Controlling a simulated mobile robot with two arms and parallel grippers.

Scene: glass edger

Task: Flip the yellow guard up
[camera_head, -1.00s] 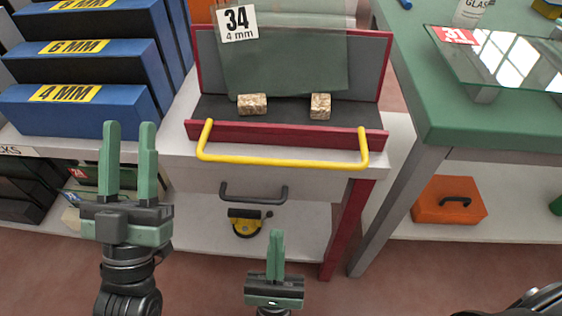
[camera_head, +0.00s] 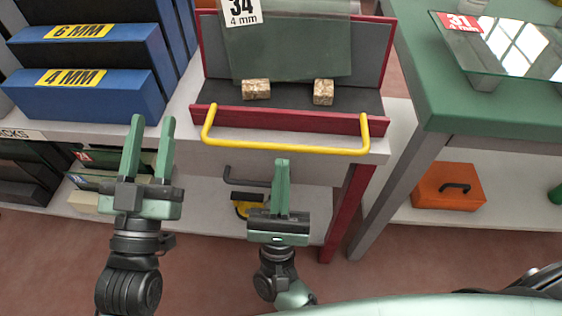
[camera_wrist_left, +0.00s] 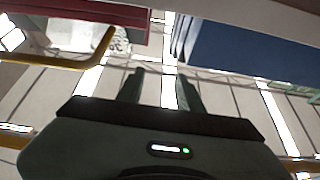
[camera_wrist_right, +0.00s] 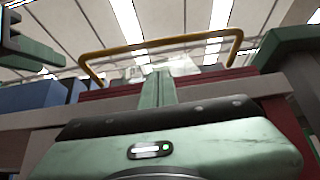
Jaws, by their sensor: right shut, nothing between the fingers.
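The yellow guard (camera_head: 285,147) is a U-shaped bar hinged at both ends on the front of the red edger tray (camera_head: 290,119). It hangs low, across the tray's front edge. My right gripper (camera_head: 282,163) is shut and empty, just below and in front of the bar's middle, apart from it as far as I can tell. The bar arches above my right fingers in the right wrist view (camera_wrist_right: 160,44). My left gripper (camera_head: 152,122) is open and empty, left of the tray. A corner of the bar shows in the left wrist view (camera_wrist_left: 88,62).
A glass sheet (camera_head: 290,50) labelled 34 leans in the tray behind two cork blocks (camera_head: 256,90). Blue racks (camera_head: 85,92) stand at left. A green table (camera_head: 480,110) with glass stands at right. A dark drawer handle (camera_head: 236,175) is below the tray.

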